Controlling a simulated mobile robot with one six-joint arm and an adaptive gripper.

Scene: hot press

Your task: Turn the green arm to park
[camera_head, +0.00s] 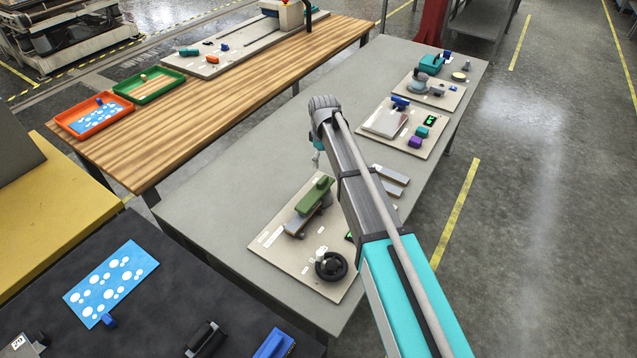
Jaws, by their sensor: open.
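The green arm (315,195) lies slanted on top of a grey and brown press body on a beige board (268,228), on the grey table. Its far end points up and right in the picture, close to my arm's link. A black handwheel (331,266) with a pale knob sits on the same board, nearer the camera. My gripper (316,161) hangs from the wrist beyond the green arm, up the picture and apart from it. It is small here and partly hidden by my arm, but it is open, and I see nothing in it.
My arm hides part of the board, including part of a green display. Grey plates (391,180) lie at its right. Farther right stand a board with a press (385,121) and one with teal parts (432,65). The grey table (215,205) is clear left of the green arm's board.

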